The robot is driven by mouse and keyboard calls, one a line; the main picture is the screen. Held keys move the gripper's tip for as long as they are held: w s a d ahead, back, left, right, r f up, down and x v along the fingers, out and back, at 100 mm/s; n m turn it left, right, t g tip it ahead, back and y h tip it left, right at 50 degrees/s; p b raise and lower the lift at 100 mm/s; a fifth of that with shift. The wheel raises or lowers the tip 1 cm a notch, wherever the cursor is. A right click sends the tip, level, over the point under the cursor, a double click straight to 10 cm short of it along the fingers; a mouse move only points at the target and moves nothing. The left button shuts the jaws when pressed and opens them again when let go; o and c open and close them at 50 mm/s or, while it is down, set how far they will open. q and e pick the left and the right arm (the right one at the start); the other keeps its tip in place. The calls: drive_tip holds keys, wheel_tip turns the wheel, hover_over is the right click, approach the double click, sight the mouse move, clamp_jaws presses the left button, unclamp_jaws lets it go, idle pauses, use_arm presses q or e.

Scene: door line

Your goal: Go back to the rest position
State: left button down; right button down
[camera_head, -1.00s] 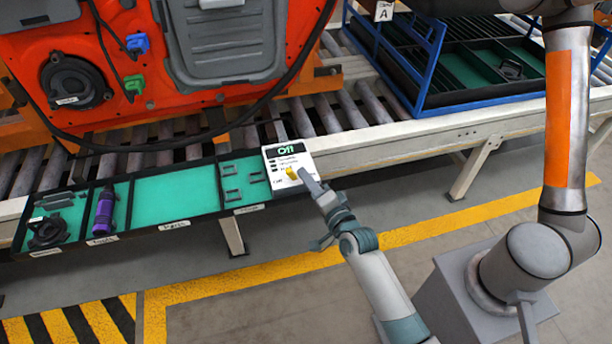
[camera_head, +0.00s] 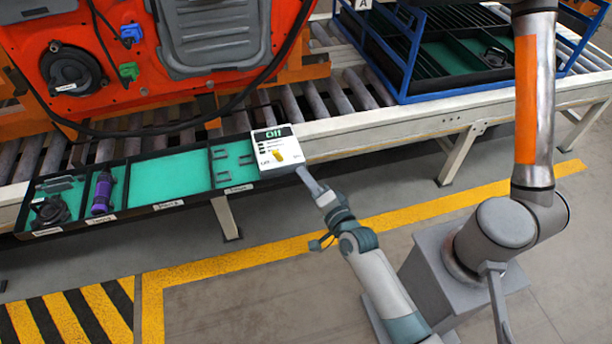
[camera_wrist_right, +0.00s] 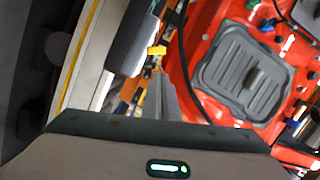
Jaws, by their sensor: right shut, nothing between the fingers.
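My right gripper (camera_head: 308,179) reaches in from the bottom of the head view. Its narrow fingers are together with nothing between them. The right wrist view shows a grey housing with a green light (camera_wrist_right: 165,168) along the bottom; the fingertips are hidden there. My left gripper is not in view.
A red machine part (camera_head: 110,95) sits on a roller conveyor (camera_head: 345,95). A dark tray with green compartments (camera_head: 165,185) runs along its front. A blue-framed rack (camera_head: 400,60) stands right. A grey-and-orange arm (camera_head: 525,100) stands on a grey base. Open floor lies in front.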

drive_tip(key=shift+f, duration=0.1)
idle(0.3)
drive_tip(key=s+d+f+n+g+h, duration=0.2)
drive_tip(key=s+d+f, duration=0.25)
drive_tip(key=f, duration=0.55)
drive_tip(key=s+d+f+n+g+h, duration=0.1)
drive_tip(key=s+d+f, duration=0.3)
drive_tip(key=f, duration=0.6)
drive_tip(key=s+d+f+n+g+h, duration=0.25)
drive_tip(key=s+f, duration=0.35)
drive_tip(key=f, duration=0.4)
drive_tip(key=s+d+f+n+g, duration=0.1)
drive_tip(key=s+d+f, duration=0.2)
drive_tip(key=s+f, duration=0.3)
drive_tip(key=s+d+f+n+g+h, duration=0.1)
drive_tip(key=s+d+f, duration=0.3)
drive_tip(key=s, duration=0.9)
drive_tip(key=s+d+f+n+g+h, duration=0.1)
drive_tip(key=s+d+f+n+g, duration=0.1)
drive_tip(key=s+f, duration=0.6)
drive_tip(key=shift+s+d+n, duration=0.65)
drive_tip(key=shift+s+d, duration=0.3)
drive_tip(key=shift+s, duration=0.15)
drive_tip(key=shift+f, duration=0.1)
